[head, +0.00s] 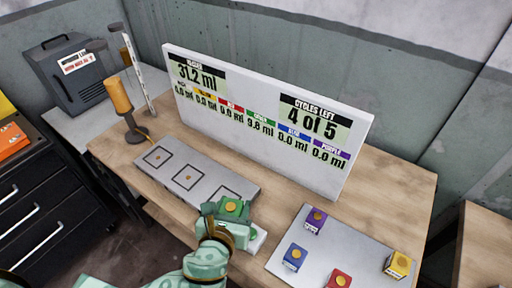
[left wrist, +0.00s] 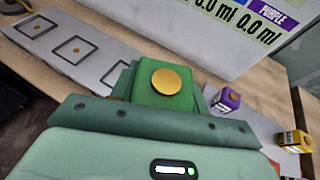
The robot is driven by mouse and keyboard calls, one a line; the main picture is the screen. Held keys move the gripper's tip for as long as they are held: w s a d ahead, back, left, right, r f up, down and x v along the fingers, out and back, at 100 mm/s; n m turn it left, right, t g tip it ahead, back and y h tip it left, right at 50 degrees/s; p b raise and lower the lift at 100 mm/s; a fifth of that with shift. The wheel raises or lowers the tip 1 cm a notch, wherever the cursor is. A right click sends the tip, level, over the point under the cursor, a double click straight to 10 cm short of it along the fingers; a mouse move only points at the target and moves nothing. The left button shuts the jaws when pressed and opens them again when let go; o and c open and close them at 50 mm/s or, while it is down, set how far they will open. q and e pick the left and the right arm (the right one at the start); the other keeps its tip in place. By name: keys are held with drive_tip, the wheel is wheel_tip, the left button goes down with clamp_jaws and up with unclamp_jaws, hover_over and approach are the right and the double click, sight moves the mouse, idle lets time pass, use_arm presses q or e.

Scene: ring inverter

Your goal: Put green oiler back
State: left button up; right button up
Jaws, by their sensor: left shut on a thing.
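The green oiler (head: 232,208), a green block with a round yellow-orange top, is between the fingers of my left gripper (head: 226,222). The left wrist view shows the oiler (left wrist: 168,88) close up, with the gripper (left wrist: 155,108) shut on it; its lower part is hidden. The gripper is over the right end of the grey strip (head: 182,178) with outlined squares. A pale tray (head: 348,243) lies to the right, bearing a purple oiler (head: 315,220), a blue oiler (head: 293,257), a red oiler (head: 338,280) and a yellow oiler (head: 398,265). My right gripper is not in view.
A white display board (head: 260,125) stands behind the strip on the wooden table (head: 385,190). An orange-topped lamp-like post (head: 120,100) stands at the table's left end. The tray's middle, between the oilers, is bare.

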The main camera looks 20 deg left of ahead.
use_arm(q)
drive_tip(key=shift+s+a, duration=0.3)
drive_tip(key=shift+a, duration=0.1)
drive_tip(key=w+a+r+b, duration=0.4)
drive_tip(key=w+r, duration=0.3)
drive_tip(key=r, duration=0.5)
drive_tip(key=shift+a+m+h, duration=0.3)
drive_tip(key=shift+a+h, duration=0.1)
drive_tip(key=shift+a, duration=0.15)
